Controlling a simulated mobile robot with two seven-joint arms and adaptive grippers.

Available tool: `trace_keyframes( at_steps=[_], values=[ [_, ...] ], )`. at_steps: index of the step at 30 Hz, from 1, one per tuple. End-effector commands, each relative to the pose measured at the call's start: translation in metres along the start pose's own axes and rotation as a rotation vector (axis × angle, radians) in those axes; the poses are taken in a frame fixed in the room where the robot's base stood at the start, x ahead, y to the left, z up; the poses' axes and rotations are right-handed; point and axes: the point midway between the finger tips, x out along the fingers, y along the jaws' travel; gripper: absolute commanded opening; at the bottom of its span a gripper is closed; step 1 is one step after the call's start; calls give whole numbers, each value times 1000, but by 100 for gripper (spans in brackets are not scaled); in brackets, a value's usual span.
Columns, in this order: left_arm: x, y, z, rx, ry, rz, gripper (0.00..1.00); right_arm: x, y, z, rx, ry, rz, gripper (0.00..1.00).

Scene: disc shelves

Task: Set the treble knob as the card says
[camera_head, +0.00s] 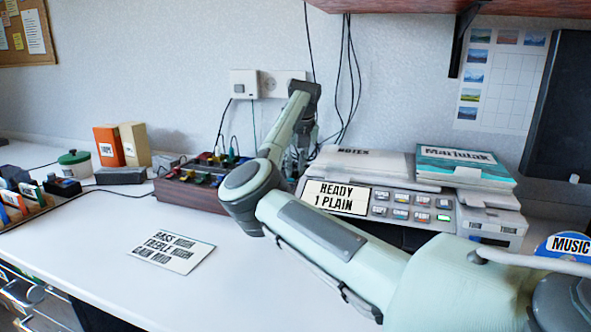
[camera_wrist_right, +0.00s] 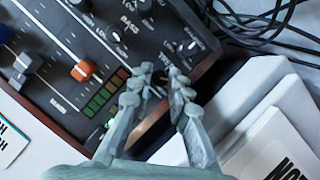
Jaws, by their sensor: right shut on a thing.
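The card (camera_head: 170,250) lies flat on the white desk, with lines for BASS, TREBLE and GAIN; its smaller words are too small to read surely. The dark mixer with wooden sides (camera_head: 190,195) stands behind it, partly covered by my right arm. In the wrist view, the mixer panel (camera_wrist_right: 50,105) shows knobs, sliders and a partly covered label starting "TR". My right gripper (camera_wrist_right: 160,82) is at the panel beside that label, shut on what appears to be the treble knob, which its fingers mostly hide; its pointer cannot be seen. My left gripper is not in view.
A printer (camera_head: 455,222) reading "READY 1 PLAIN" stands right of the mixer, with papers and books (camera_head: 465,165) on top. Black cables (camera_wrist_right: 265,30) run close beside the gripper. Orange and tan boxes (camera_head: 108,147) stand left. The desk around the card is clear.

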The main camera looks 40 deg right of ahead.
Motion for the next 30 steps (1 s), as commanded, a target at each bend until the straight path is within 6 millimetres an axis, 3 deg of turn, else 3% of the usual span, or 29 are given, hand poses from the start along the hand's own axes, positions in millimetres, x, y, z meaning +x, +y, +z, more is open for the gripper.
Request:
trace_keyframes(
  at_steps=[11, 19, 30],
  values=[
    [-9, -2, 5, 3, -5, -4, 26, -1, 3, 1, 322, 0, -134, 0],
    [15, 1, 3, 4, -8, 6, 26, -1, 4, 2, 518, 0, -216, 0],
    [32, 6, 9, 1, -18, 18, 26, -1, 4, 2, 668, 0, -276, 0]
  ],
)
